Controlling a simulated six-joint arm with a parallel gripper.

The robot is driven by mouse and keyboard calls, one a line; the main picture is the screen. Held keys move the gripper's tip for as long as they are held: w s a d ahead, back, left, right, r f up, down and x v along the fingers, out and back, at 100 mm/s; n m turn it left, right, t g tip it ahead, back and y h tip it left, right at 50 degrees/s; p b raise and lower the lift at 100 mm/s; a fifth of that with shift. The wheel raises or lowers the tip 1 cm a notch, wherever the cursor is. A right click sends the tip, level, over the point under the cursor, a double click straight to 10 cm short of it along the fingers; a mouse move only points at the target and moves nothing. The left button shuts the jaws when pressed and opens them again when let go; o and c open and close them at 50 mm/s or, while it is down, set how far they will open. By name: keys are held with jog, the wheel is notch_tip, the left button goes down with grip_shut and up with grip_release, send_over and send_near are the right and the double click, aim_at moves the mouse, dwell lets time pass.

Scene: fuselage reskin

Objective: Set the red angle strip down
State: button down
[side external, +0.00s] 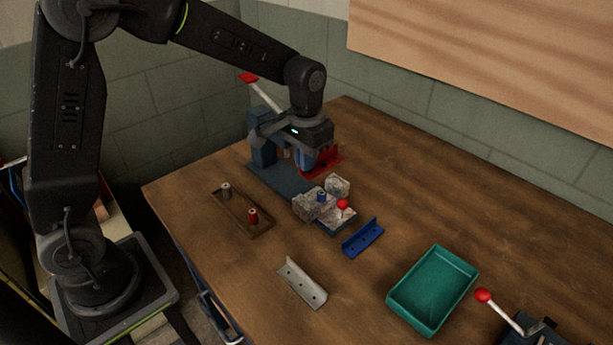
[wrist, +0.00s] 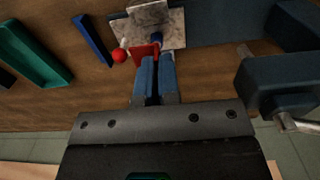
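The red angle strip (side external: 327,161) is at my gripper's fingertips beside the blue-grey lever press (side external: 263,150), on its far side. In the wrist view a short red piece of the strip (wrist: 145,51) shows at the fingertips. My gripper (side external: 306,162) points down, and its blue fingers (wrist: 157,62) are close together, shut on the strip. The fingers and wrist hide part of the strip. I cannot tell whether its underside touches the table.
Grey metal blocks (side external: 314,206) with a red ball knob (side external: 342,203) sit at the press's near end. A blue angle strip (side external: 363,238), a grey angle strip (side external: 302,282), a green tray (side external: 433,288) and a wooden holder (side external: 241,212) are on the table. Table beyond the press is clear.

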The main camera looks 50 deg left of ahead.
notch_tip(320, 180, up, 2)
jog(key=shift+r, duration=0.25)
jog(key=shift+w+d+m, duration=0.15)
jog(key=shift+m, duration=0.15)
jog(key=w+d+m, duration=0.3)
jog(key=d+m, duration=0.1)
jog(key=m, duration=3.1)
send_over(448, 282)
notch_tip(448, 282, down, 10)
jog(key=shift+f, duration=2.1)
jog(key=shift+f, duration=0.1)
